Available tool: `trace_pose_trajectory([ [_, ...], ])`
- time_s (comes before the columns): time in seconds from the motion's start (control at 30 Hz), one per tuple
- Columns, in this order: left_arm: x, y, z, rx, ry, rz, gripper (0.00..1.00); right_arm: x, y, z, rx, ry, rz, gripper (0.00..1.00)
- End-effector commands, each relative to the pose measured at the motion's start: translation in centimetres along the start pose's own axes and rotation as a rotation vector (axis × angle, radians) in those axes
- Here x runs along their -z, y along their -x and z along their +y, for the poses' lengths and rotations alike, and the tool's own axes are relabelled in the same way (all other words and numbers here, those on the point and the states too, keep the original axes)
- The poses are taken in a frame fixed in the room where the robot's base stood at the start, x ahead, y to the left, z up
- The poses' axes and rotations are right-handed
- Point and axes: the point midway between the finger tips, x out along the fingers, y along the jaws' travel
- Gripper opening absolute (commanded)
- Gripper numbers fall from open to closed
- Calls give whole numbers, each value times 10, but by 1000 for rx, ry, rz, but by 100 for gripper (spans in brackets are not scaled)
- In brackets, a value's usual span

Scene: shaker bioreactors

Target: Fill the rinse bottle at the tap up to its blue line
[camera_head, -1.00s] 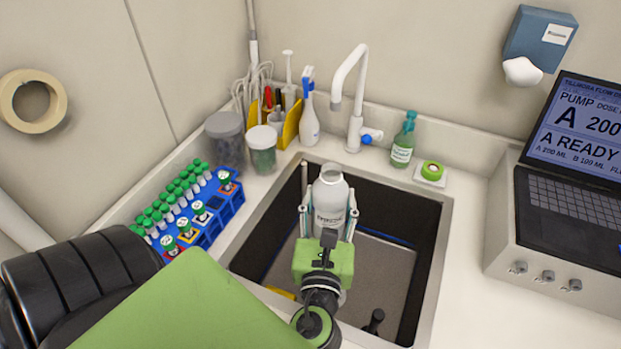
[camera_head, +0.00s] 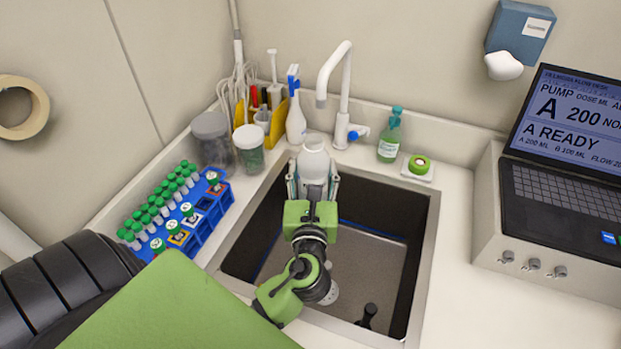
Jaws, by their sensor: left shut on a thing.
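The rinse bottle (camera_head: 315,160) is whitish, with an open, uncapped mouth. My left gripper (camera_head: 313,185) is shut on it and holds it upright over the back part of the sink. The white tap (camera_head: 336,88) stands behind the sink, and its spout end is above and close to the bottle's mouth, seemingly a little behind it. The tap's blue knob (camera_head: 355,134) is on its right side. No water stream shows. The bottle's blue line and its water level cannot be made out; the gripper hides its lower part. My right gripper is not in view.
The sink (camera_head: 385,275) has a dark plug post (camera_head: 368,315). Left stand a blue tube rack (camera_head: 214,215) and two lidded jars. Behind are a white spray bottle (camera_head: 296,122) and a green bottle (camera_head: 389,140). A console with a laptop (camera_head: 565,150) is at right.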

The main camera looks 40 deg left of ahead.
Motion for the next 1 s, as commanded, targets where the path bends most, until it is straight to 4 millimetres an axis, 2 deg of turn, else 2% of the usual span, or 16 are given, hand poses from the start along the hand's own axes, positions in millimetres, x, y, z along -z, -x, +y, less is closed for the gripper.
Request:
trace_pose_trajectory([
  [0.13, -2, -16, -2, -2, 1, -4, 23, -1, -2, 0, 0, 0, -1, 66],
  [0.6, -3, -62, -10, 0, 1, -2, 23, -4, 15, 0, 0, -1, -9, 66],
  [1.0, -2, -82, -13, 0, 2, -2, 23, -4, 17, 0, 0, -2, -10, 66],
])
